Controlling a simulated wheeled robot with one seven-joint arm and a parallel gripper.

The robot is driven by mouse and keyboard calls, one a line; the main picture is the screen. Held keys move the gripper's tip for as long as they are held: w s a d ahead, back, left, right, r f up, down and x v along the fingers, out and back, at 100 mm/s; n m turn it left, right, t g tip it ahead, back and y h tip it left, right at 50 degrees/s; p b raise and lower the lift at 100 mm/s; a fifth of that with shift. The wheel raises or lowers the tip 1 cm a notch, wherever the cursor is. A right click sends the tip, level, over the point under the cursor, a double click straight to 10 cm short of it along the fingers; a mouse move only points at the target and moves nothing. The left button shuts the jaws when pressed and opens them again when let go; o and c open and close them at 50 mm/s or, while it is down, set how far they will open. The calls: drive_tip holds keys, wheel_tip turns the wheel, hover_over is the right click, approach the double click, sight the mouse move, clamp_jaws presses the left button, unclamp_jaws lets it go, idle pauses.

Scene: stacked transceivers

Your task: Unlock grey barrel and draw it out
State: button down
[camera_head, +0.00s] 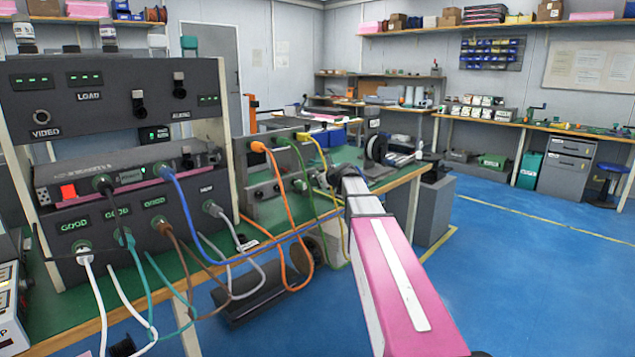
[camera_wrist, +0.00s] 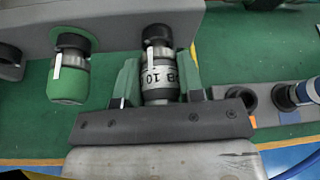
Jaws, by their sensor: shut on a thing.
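The grey barrel (camera_wrist: 158,75) is in the wrist view, a silver-grey cylinder with a white band of dark lettering. Its upper end meets a black collar (camera_wrist: 156,34) on a grey housing (camera_wrist: 112,20). A short white line shows on its left side. My gripper (camera_wrist: 158,82) has its two green fingers on either side of the barrel and is shut on it. The barrel is still against the collar; I cannot tell whether it is locked. In the head view my gripper (camera_head: 325,180) is small beside the bench equipment, and the barrel cannot be made out.
A green barrel (camera_wrist: 70,78) hangs from the same housing, left of my gripper. A grey panel with dark sockets and a blue-ended plug (camera_wrist: 305,92) lies to the right. In the head view, orange (camera_head: 290,230), green and yellow cables hang near my gripper. Blue floor is clear at right.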

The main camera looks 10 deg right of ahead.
drive_tip(key=shift+n+h, duration=0.3)
drive_tip(key=shift+n, duration=0.2)
drive_tip(key=shift+t, duration=0.3)
drive_tip(key=shift+n, duration=0.3)
drive_tip(key=shift+s+d, duration=0.8)
drive_tip(key=shift+s, duration=0.3)
drive_tip(key=shift+s+d, duration=0.75)
drive_tip(key=shift+s, duration=0.25)
drive_tip(key=shift+s+d, duration=0.7)
drive_tip(key=shift+s, duration=0.3)
